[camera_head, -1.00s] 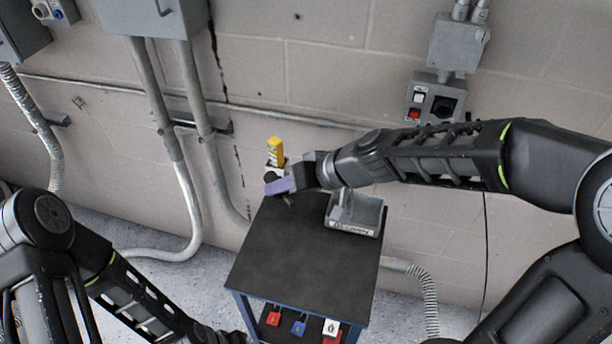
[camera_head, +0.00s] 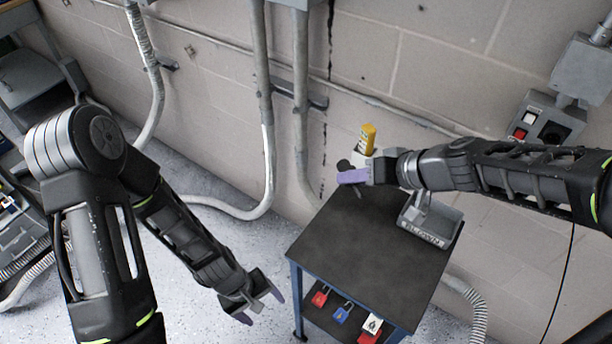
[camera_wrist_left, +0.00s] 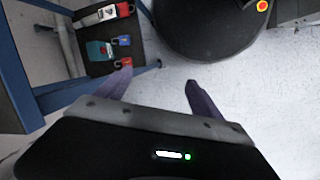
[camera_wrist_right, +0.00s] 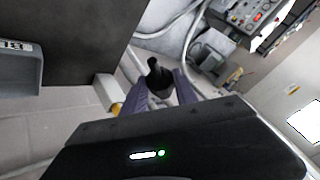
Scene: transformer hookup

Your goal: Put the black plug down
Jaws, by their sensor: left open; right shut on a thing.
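My right gripper (camera_head: 352,176) is shut on the black plug (camera_head: 345,165), above the far left corner of the cart's black top (camera_head: 345,245). In the right wrist view the black plug (camera_wrist_right: 158,78) stands up between the purple fingers. Whether it touches the top cannot be told. My left gripper (camera_head: 262,305) is open and empty, low to the left of the cart. The left wrist view shows its spread fingers (camera_wrist_left: 157,85) over the floor beside the cart's blue leg.
A grey labelled bin (camera_head: 428,222) stands at the cart's far right. A yellow object (camera_head: 367,140) is just behind my right gripper. Padlocks (camera_head: 341,313) lie on the lower shelf. A control box (camera_head: 540,122) and conduits (camera_head: 266,120) are on the wall. The top's middle is clear.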

